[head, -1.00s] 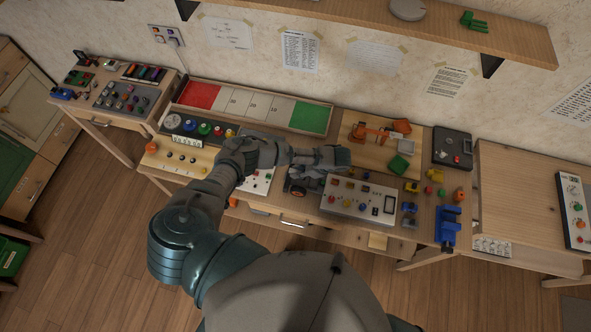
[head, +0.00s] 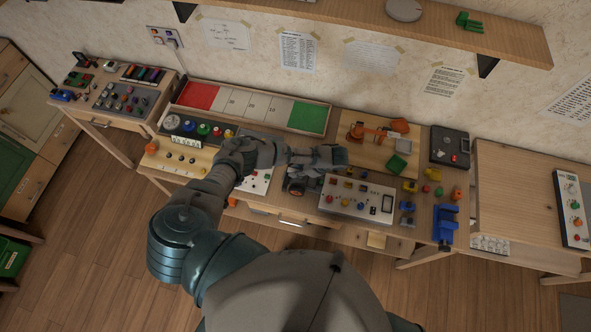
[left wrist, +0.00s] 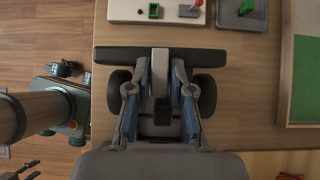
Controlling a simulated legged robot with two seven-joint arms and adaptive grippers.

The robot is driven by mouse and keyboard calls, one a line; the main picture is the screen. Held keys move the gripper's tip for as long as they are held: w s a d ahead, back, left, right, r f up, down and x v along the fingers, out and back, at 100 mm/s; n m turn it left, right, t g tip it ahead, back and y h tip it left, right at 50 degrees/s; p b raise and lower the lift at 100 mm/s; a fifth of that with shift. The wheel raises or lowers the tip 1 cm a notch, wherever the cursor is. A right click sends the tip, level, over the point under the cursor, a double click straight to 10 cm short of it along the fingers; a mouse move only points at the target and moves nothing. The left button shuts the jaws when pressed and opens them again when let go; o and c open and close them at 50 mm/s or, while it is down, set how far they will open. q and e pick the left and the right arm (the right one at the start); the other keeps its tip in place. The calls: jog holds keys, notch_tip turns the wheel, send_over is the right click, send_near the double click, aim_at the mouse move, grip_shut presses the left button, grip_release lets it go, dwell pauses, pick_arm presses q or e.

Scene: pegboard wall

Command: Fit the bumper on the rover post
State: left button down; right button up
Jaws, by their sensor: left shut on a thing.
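My left gripper (left wrist: 160,88) is above the workbench, and its fingers are shut on the grey middle part of the bumper. The bumper's dark bar (left wrist: 120,55) lies crosswise just beyond the fingertips in the left wrist view. The rover's dark wheels (left wrist: 205,96) show on both sides of the fingers, below them. In the head view the left gripper (head: 328,157) is beside and partly over the rover (head: 296,186). The rover post is hidden, and I cannot tell whether the bumper touches it. My right gripper is out of view.
A white button panel (head: 345,205) stands close to the right of the rover. A wooden board with an orange model (head: 365,133) lies behind the gripper. A red, white and green tray (head: 265,106) is at the back. A blue holder (head: 446,222) stands at the front right.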

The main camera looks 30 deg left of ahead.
aim_at(291, 171)
pick_arm(q)
jog(key=shift+a+r, duration=0.1)
jog(key=shift+a, duration=0.3)
jog(key=shift+a+f, duration=0.2)
jog(key=shift+a+f, duration=0.1)
jog(key=shift+f, duration=0.4)
jog(key=shift+f, duration=0.1)
jog(key=shift+a+f+b, duration=0.3)
jog(key=shift+f, duration=0.25)
jog(key=shift+f, duration=0.1)
jog(key=shift+p, duration=0.3)
dwell(0.4)
